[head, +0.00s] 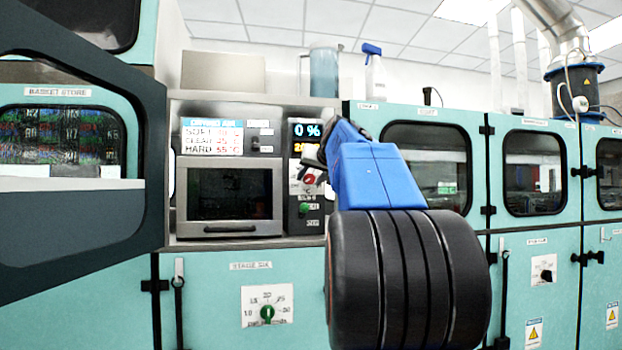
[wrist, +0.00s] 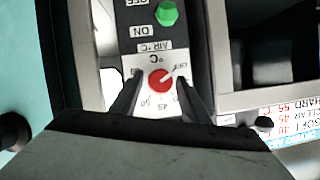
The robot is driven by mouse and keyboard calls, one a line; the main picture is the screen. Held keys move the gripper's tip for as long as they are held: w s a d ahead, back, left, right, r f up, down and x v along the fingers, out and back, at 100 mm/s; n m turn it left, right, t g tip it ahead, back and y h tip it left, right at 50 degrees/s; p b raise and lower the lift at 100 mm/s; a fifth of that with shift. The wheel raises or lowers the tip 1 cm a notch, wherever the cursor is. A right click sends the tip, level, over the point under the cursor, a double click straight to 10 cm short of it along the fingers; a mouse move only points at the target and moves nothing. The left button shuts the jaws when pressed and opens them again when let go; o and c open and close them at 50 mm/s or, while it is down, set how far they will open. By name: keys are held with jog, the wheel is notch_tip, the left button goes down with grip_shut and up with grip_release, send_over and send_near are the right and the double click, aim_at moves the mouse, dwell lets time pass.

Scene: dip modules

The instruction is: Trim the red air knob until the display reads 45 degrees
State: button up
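The red air knob (wrist: 160,80) sits on a white dial plate marked in °C in the wrist view. Its pale pointer line aims up and right, toward the OFF mark. In the head view the red knob (head: 309,180) is partly covered by my gripper (head: 317,166). In the wrist view my gripper (wrist: 159,79) is open, one finger on each side of the knob, with a visible gap on both sides. The display (head: 306,131) shows "0 %" in blue; below it a yellow reading starts with 2, the rest hidden behind my gripper.
A green knob (wrist: 167,13) on the same panel shows near the wrist view's top edge; it also appears below the red knob in the head view (head: 304,208). A small oven-like unit (head: 229,197) stands left of the panel, with a settings chart (head: 212,140) above it.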

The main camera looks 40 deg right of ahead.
jog(key=c, duration=0.8)
jog(key=shift+o, duration=0.2)
jog(key=m, duration=0.1)
jog(key=m+t+y, duration=0.1)
jog(key=m, duration=0.1)
jog(key=shift+s+d+f+t+y, duration=0.1)
jog(key=shift+d+t+y, duration=0.05)
jog(key=shift+t+y, duration=0.15)
jog(key=m+t, duration=0.1)
jog(key=m, duration=0.1)
jog(key=m+t+y, duration=0.1)
jog(key=m, duration=0.2)
jog(key=shift+d+f, duration=0.1)
jog(key=shift+f, duration=0.1)
jog(key=m+t, duration=0.1)
jog(key=m, duration=0.1)
jog(key=m+t, duration=0.1)
jog(key=m, duration=0.3)
jog(key=shift+f+t, duration=0.25)
jog(key=shift+t, duration=0.15)
jog(key=m+h, duration=0.1)
jog(key=m, duration=0.2)
jog(key=m+t+h, duration=0.1)
jog(key=m, duration=0.2)
jog(key=shift+f+m, duration=0.15)
jog(key=shift+m, duration=0.15)
jog(key=shift+m+t, duration=0.3)
